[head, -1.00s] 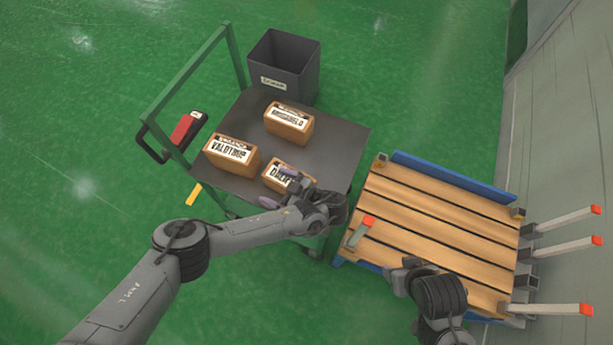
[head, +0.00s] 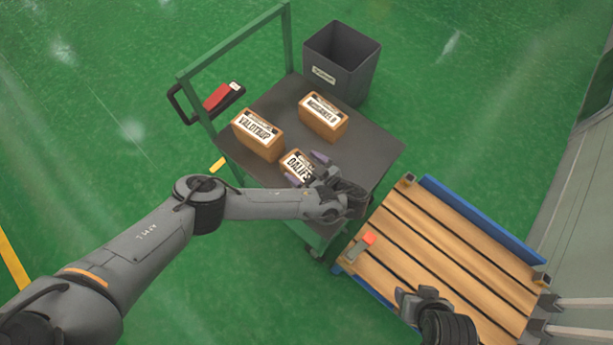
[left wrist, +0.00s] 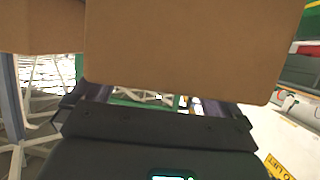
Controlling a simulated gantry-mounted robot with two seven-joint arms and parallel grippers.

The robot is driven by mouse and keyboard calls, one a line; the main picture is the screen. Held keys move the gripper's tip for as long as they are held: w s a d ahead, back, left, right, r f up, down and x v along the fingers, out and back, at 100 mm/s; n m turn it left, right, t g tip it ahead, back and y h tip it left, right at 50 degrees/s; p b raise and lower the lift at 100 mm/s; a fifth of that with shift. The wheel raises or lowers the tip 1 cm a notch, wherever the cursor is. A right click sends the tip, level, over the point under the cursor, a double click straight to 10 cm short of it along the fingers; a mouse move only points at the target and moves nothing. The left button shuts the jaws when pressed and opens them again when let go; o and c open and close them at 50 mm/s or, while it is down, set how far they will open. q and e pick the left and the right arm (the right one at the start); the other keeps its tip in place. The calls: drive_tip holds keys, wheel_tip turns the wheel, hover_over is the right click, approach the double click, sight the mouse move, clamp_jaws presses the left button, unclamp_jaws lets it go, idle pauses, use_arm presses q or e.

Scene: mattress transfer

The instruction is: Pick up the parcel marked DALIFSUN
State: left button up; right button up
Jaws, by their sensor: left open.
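The parcel marked DALIF, the rest of its name hidden (head: 291,160), is a brown box with a white label, lying on the dark cart top. My left gripper (head: 306,169) is open at its right end, purple fingertips apart, covering part of the label. In the left wrist view a large brown parcel face (left wrist: 190,50) fills the top, just ahead of the open jaws (left wrist: 158,105). I cannot tell whether the fingers touch it. My right gripper (head: 405,298) is over the pallet's near edge; its jaw state is unclear.
Parcels marked VALOTRIP (head: 258,135) and one with an unclear label (head: 323,117) share the cart top (head: 375,145). A grey bin (head: 342,62) stands behind. A green handle frame (head: 235,45) rises at left. A wooden pallet (head: 440,245) lies right.

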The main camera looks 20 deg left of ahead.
sight(295, 160)
use_arm(q)
drive_tip(key=x, duration=0.3)
drive_tip(key=shift+a+r, duration=0.1)
drive_tip(key=shift+a, duration=0.05)
drive_tip(key=shift+c, duration=0.5)
drive_tip(key=c, duration=1.1)
